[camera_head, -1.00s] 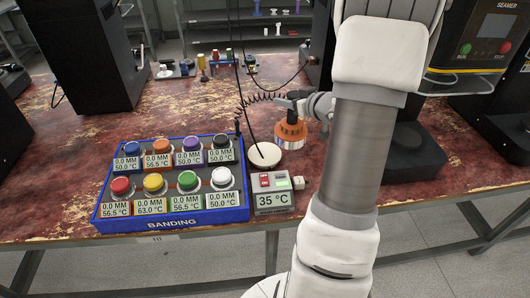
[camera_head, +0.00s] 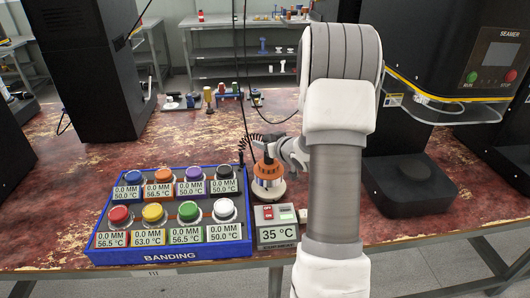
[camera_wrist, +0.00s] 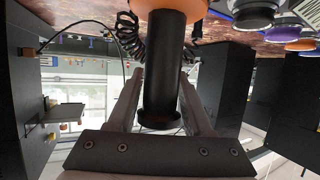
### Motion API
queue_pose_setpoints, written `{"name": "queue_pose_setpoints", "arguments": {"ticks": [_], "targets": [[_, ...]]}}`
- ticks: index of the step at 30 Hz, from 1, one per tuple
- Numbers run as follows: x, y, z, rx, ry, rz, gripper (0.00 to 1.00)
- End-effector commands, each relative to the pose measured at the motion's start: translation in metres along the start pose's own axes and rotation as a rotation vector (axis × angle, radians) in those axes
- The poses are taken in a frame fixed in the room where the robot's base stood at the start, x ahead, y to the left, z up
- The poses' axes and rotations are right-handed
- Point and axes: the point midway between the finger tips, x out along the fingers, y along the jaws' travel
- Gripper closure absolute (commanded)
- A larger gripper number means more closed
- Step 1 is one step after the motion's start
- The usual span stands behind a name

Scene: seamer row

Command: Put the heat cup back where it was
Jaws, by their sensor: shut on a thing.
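The heat cup (camera_head: 268,171) is an orange cup with a pale lower part and a black coiled cord. In the head view it is over the round white pad (camera_head: 268,197), hiding part of it; I cannot tell whether they touch. My gripper (camera_head: 290,153) comes from the right and is shut on the cup's handle. In the wrist view, the black handle (camera_wrist: 163,75) stands between the two fingers of my gripper (camera_wrist: 162,95), with the orange body at the top edge.
A control box (camera_head: 276,226) reading 35 °C stands just in front of the pad. A blue banding tray (camera_head: 170,255) with several coloured-top pieces is close on the left. The black seamer (camera_head: 410,185) stands at right. Dark cords hang above the cup.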

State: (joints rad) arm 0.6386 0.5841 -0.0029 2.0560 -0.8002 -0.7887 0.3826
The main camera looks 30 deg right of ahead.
Motion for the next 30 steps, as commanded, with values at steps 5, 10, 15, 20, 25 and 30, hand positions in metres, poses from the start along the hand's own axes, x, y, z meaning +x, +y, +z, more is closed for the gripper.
{"name": "queue_pose_setpoints", "arguments": {"ticks": [5, 10, 15, 20, 25, 30], "targets": [[0.011, 0.0, 0.028, 0.001, -0.002, 0.0, 1.0], [0.011, 0.0, 0.028, -0.002, 0.001, 0.001, 1.0], [0.012, 0.0, 0.03, -0.002, 0.0, 0.001, 1.0], [0.012, 0.0, 0.032, -0.001, -0.002, 0.0, 0.35], [0.012, 0.0, 0.032, -0.001, -0.002, 0.0, 0.2], [0.012, 0.0, 0.032, -0.001, -0.002, 0.0, 0.2]]}}
